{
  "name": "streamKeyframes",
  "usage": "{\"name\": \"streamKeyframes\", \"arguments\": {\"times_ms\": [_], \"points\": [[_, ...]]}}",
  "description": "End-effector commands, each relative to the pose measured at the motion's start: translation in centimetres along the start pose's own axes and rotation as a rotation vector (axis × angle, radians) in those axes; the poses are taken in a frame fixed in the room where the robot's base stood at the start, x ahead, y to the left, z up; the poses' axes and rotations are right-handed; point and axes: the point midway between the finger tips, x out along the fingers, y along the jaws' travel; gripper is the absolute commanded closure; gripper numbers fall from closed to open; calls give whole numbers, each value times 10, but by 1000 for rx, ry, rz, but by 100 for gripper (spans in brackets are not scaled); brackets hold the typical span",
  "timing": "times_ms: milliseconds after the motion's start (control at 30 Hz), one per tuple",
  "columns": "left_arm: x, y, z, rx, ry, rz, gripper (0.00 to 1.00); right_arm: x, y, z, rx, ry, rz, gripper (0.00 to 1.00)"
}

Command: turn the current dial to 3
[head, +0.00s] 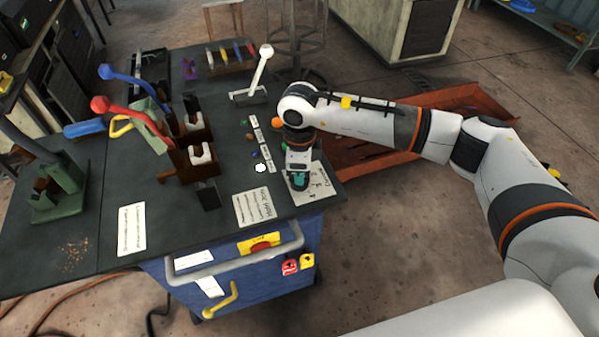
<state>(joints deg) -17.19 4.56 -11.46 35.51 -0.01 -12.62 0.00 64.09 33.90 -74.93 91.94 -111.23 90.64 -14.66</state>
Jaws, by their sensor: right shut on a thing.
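The current dial (300,182) shows as a small teal knob at the right front of the dark bench top. A pale plate with dark marks (320,186) lies around it and is partly covered by my gripper. My right gripper (299,176) points down over the dial and is shut on it. The jaws hide most of the knob, so I cannot read where its pointer stands. My left gripper is out of view.
The bench (100,200) carries a white lever (262,68), red (100,104) and blue (106,71) handled levers, small coloured lamps and paper sheets (131,229). A blue cabinet front (250,283) has a yellow handle (224,303). An orange-red tray (350,152) lies behind my right arm.

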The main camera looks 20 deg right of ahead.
Motion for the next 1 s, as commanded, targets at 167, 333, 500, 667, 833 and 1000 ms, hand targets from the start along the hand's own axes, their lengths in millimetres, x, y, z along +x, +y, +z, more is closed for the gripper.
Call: {"name": "streamKeyframes", "arguments": {"times_ms": [167,333,500,667,833,1000], "points": [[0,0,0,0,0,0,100,-1,1,0,8,-1,3,100],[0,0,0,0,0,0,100,-2,1,0,7,0,3,100],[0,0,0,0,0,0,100,-1,1,0,6,0,3,69],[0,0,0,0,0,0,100,-1,1,0,6,0,2,64],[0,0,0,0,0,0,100,-2,0,0,5,0,1,64],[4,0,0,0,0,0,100,-18,1,0,5,3,5,64]]}}
